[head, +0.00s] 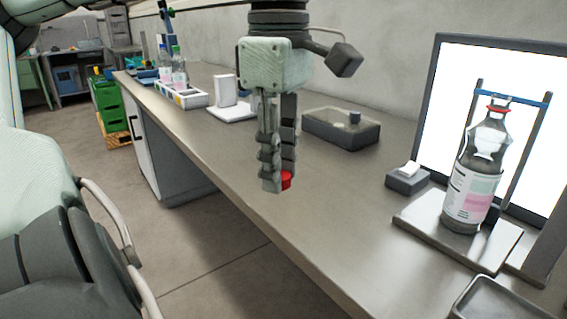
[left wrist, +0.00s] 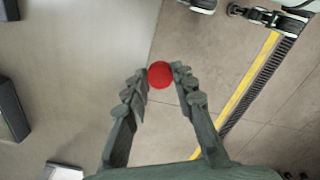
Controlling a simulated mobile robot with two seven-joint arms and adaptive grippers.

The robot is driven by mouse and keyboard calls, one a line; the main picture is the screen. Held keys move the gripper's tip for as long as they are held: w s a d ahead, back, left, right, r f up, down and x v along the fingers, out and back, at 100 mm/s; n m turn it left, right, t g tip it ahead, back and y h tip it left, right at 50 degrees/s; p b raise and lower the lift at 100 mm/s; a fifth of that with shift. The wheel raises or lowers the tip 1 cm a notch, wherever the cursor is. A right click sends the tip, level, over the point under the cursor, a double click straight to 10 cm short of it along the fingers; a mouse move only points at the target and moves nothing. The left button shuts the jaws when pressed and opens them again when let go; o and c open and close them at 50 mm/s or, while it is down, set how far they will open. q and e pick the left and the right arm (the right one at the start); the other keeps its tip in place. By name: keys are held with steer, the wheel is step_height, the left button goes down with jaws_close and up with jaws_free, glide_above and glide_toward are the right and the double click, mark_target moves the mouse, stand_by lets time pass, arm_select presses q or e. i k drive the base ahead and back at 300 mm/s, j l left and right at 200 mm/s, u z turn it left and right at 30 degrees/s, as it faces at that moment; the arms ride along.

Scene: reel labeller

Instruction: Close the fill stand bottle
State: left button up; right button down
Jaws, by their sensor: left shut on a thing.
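My left gripper (head: 277,184) points down above the front edge of the bench and is shut on a small red cap (head: 286,180). In the left wrist view the round red cap (left wrist: 160,74) sits between the fingertips of the left gripper (left wrist: 159,76). The fill stand bottle (head: 475,180) stands upright at the right on the fill stand (head: 419,222), well apart from the gripper. It is clear with a white and pink label and a red ring at its neck. A blue crossbar (head: 520,99) passes at its mouth, so I cannot make out the opening clearly. My right gripper is not in view.
A bright white panel (head: 450,80) stands behind the bottle. A small grey box (head: 407,179) is left of the stand, and a dark low device (head: 341,129) is farther back. A metal tray (head: 495,303) is at the front right. The bench top (head: 325,215) between gripper and stand is clear.

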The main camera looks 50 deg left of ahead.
mark_target(477, 172)
steer(key=k, duration=1)
